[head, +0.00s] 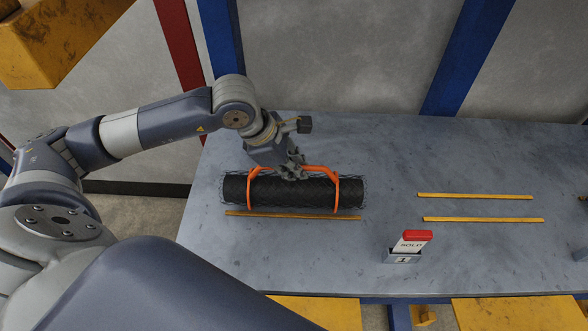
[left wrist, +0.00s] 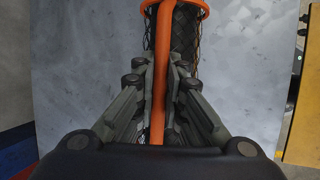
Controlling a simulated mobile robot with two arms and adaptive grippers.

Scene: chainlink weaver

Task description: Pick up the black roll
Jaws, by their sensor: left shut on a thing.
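The black roll (head: 291,194) lies across the left part of the grey table, wrapped in mesh, with an orange carrying frame (head: 336,190) around it. My left gripper (head: 290,172) is above the middle of the roll, at the frame's top bar. In the left wrist view, my left gripper (left wrist: 158,95) has its fingers shut on the orange bar, one on each side. The black mesh roll (left wrist: 185,40) shows beyond the fingers there. I cannot tell whether the roll touches the table. My right gripper is not in view.
A yellow strip (head: 293,215) lies just in front of the roll. Two more yellow strips (head: 483,220) lie on the right. A small holder with a red-topped "SOLD" card (head: 411,243) stands near the front edge. The table's middle (head: 390,170) is clear. Blue posts (head: 468,55) stand behind.

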